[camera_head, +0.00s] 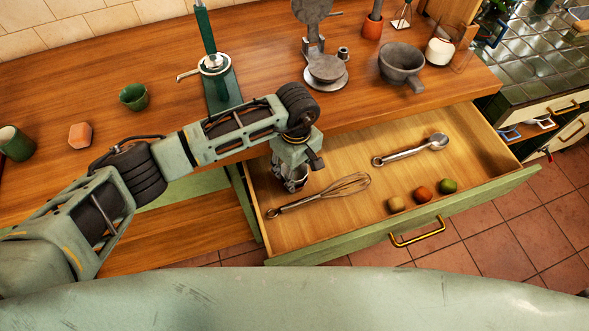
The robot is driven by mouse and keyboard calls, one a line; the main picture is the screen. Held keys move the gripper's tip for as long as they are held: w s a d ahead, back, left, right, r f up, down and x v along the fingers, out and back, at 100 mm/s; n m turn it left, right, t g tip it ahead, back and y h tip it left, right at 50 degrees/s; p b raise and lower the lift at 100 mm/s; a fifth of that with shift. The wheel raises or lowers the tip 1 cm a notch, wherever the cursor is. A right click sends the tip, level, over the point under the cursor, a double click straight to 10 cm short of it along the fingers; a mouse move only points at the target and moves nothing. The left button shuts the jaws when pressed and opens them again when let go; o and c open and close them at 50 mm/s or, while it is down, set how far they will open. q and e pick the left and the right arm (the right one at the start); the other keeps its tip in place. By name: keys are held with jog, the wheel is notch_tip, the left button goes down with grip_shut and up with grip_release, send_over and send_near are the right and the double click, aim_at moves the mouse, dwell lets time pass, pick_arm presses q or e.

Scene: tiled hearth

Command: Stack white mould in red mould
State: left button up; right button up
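My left gripper (291,184) points down over the drawer's left part, beside the whisk and well left of these items. Its fingers are small and partly hidden by the wrist, so their opening is unclear. My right gripper is not in view.
The drawer (475,197) also holds a whisk (335,191) and a metal scoop (412,151).

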aim_at(296, 176)
pick_arm(q)
jog(key=o, duration=0.8)
jog(key=shift+s+a+f, duration=0.1)
jog(key=shift+s+f, duration=0.15)
jog(key=shift+f, duration=0.05)
jog(key=o, duration=0.4)
jog(key=shift+s+f, duration=0.1)
jog(key=shift+f, duration=0.05)
jog(key=shift+c, duration=0.2)
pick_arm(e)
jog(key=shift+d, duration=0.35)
pick_arm(q)
jog(key=shift+r+p, duration=0.3)
jog(key=shift+p, duration=0.05)
jog(key=shift+r+p, duration=0.45)
jog(key=shift+p, duration=0.15)
notch_tip(296, 176, up, 12)
jog(key=b, duration=0.2)
jog(key=shift+w, duration=0.35)
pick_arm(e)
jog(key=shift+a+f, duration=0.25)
